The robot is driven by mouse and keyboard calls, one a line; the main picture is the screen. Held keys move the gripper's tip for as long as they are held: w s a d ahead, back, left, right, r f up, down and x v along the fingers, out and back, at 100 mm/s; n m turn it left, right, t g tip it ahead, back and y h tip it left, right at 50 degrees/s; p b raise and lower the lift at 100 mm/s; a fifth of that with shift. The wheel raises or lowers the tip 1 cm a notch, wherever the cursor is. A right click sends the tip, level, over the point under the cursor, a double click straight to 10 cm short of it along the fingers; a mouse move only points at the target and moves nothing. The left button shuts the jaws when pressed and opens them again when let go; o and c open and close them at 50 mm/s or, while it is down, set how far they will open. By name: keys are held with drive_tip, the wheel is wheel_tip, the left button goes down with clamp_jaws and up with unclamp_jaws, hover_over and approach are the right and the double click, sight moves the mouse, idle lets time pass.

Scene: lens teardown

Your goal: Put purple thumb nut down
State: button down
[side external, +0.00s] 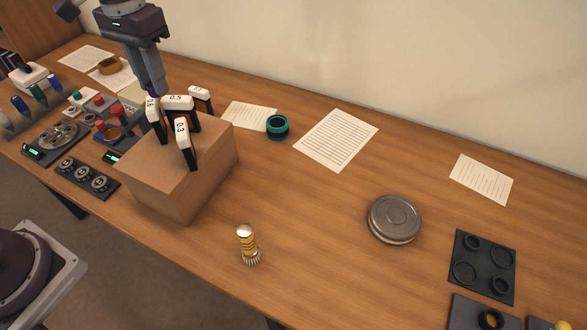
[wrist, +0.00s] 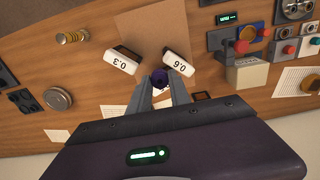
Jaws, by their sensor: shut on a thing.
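The purple thumb nut (wrist: 161,78) is between my fingertips in the wrist view, small and dark. My gripper (wrist: 162,88) is shut on it. In the side view my gripper (side external: 153,89) points down over the back left of a wooden block (side external: 170,190), close behind the white-topped drivers. The nut is mostly hidden there by the fingers and driver tops. I cannot tell its exact height above the block.
Upright drivers marked 0.3 (side external: 183,135) and 0.5 (side external: 178,102), with others, stand in the block. A brass cylinder (side external: 248,245), teal ring (side external: 277,127) and round metal lid (side external: 395,218) lie rightward. Panels crowd the left.

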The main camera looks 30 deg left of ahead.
drive_tip(key=r, duration=0.1)
drive_tip(key=w+r, duration=0.1)
drive_tip(key=shift+d+r, duration=0.15)
drive_tip(key=shift+r, duration=0.25)
drive_tip(key=w+d+m, duration=0.1)
drive_tip(key=w+d, duration=0.2)
drive_tip(key=w, duration=0.2)
drive_tip(key=m, duration=0.2)
hover_over(257, 156)
wheel_tip(257, 156, down, 28)
drive_tip(key=shift+s, duration=0.1)
drive_tip(key=shift+f, duration=0.1)
drive_tip(key=c, duration=1.2)
unclamp_jaws()
wheel_tip(257, 156, up, 12)
drive_tip(key=shift+r, duration=0.2)
